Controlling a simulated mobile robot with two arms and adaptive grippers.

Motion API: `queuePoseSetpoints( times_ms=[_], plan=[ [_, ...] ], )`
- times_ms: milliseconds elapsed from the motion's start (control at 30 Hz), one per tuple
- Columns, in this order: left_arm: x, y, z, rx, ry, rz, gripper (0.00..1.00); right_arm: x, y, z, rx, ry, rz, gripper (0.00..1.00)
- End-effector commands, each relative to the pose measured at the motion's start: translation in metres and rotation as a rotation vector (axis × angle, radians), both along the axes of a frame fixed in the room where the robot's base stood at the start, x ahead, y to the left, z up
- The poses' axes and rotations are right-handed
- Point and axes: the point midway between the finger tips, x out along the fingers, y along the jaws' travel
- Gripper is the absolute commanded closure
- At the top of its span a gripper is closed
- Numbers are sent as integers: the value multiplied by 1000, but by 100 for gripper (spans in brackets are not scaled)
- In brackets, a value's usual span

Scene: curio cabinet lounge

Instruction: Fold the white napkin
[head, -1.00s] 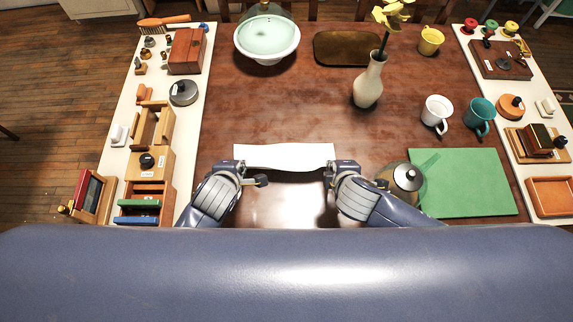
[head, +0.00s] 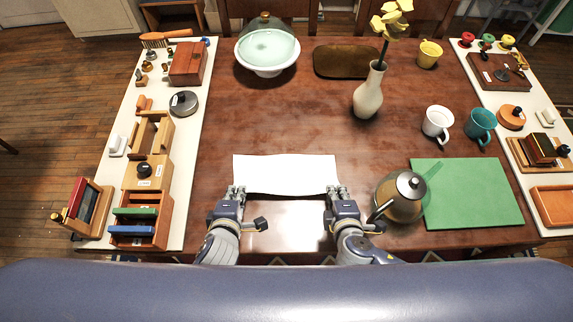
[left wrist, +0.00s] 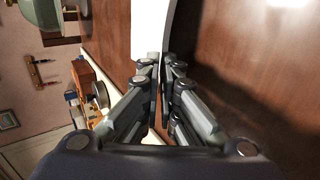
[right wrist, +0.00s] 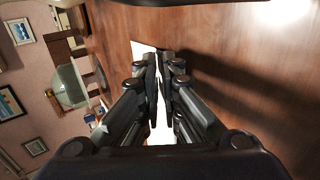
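The white napkin (head: 285,172) lies across the near middle of the table as a wide pale strip with a slightly wavy near edge. My left gripper (head: 237,191) is at its near left corner and my right gripper (head: 333,191) at its near right corner. In the left wrist view the fingers (left wrist: 161,60) are closed together on the white cloth (left wrist: 150,28). In the right wrist view the fingers (right wrist: 159,58) are also closed, with white cloth (right wrist: 144,47) at and between them. Whether the near edge is raised is hard to tell.
A glass teapot (head: 402,198) stands close to my right gripper, beside a green mat (head: 465,192). A vase with yellow flowers (head: 368,95), a white mug (head: 437,122) and a teal mug (head: 480,125) stand beyond. A wooden drawer box (head: 143,205) is at left. The table behind the napkin is clear.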

Motion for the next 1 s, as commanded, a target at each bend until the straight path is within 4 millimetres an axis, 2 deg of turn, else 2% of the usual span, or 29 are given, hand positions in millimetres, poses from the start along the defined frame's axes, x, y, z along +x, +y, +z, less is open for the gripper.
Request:
queuePoseSetpoints(
  times_ms=[33,100,133,467,567,767,1000],
  plan=[
    [0,0,0,0,0,0,84,0,0,0,0,0,0,85],
    [0,0,0,0,0,0,68,0,0,0,0,0,0,69],
    [0,0,0,0,0,0,63,0,0,0,0,0,0,63],
    [0,0,0,0,1,0,63,0,0,0,0,1,0,63],
    [-2,-1,5,-4,1,2,63,-2,0,5,1,1,1,63],
    [-15,0,34,-5,1,3,63,-15,1,34,3,1,0,63],
    [-40,0,63,-4,3,2,63,-39,0,63,3,2,0,63]
  ],
)
